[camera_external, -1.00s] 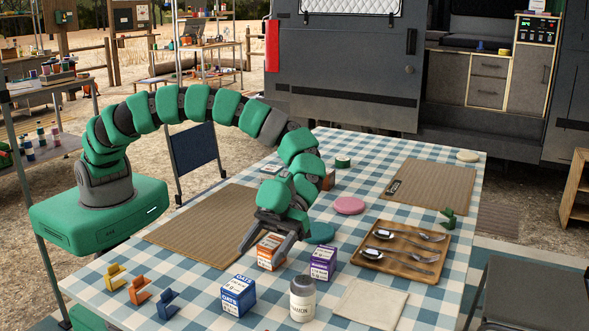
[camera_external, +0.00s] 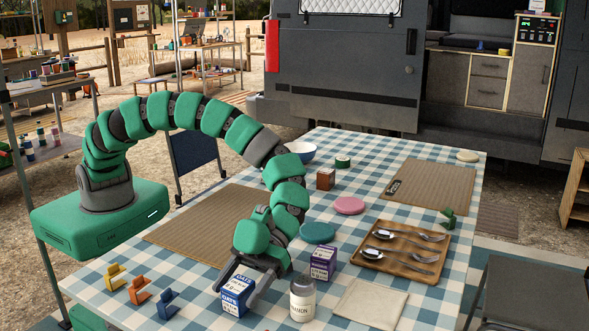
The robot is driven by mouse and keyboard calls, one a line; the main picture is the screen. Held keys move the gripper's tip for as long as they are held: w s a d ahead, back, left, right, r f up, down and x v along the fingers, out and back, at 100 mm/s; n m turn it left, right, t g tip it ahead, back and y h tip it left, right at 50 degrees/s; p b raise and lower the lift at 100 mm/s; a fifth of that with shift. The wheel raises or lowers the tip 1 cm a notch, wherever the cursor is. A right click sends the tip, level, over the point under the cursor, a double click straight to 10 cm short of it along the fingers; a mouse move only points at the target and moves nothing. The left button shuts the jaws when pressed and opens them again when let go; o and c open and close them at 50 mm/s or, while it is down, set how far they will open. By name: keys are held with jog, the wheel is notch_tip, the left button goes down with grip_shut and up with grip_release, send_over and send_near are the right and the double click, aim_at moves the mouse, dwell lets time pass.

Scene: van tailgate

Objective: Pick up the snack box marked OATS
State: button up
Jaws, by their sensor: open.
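The blue snack box marked OATS (camera_external: 235,297) stands upright on the checked table near its front edge. My gripper (camera_external: 237,290) is open and points down over the box. One finger is at the box's left side and the other at its right side. I cannot tell whether the fingers touch it. The rear part of the box is hidden by my gripper.
A purple box (camera_external: 322,263) and a white-labelled jar (camera_external: 302,299) stand close to the right. Blue (camera_external: 167,304), orange (camera_external: 138,290) and yellow (camera_external: 115,277) clips lie left. A wooden cutlery tray (camera_external: 405,249) and folded cloth (camera_external: 371,304) lie further right.

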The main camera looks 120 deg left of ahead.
jog(key=c, duration=1.1)
